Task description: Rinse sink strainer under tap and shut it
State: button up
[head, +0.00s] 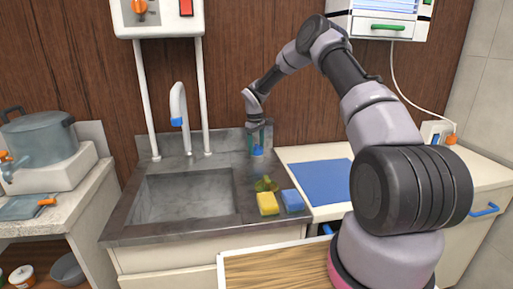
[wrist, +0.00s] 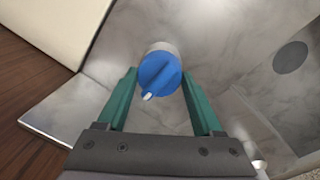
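A blue knob (head: 257,151) with a white pointer mark stands at the back right of the sink's counter. In the wrist view the blue knob (wrist: 160,75) lies between the green fingertips. My gripper (head: 257,140) is open above it, its fingers (wrist: 160,82) on either side with small gaps showing. The white curved tap (head: 178,100) with a blue tip stands behind the grey sink (head: 188,196). No water stream shows. A small olive-green item (head: 266,184) lies right of the basin; I cannot tell whether it is the strainer. A dark round disc (wrist: 290,57) shows in the wrist view.
A yellow sponge (head: 267,204) and a blue sponge (head: 292,201) lie on the sink's right edge. A blue mat (head: 322,182) covers part of the right counter. A wooden board (head: 275,272) is in front. A large pot (head: 38,140) stands at far left.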

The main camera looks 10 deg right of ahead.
jog(key=shift+m, duration=1.7)
jog(key=o, duration=1.4)
jog(key=shift+c, duration=0.2)
notch_tip(320, 180, up, 11)
jog(key=shift+a, duration=0.3)
jog(key=shift+o, duration=0.2)
jog(key=shift+f, duration=0.15)
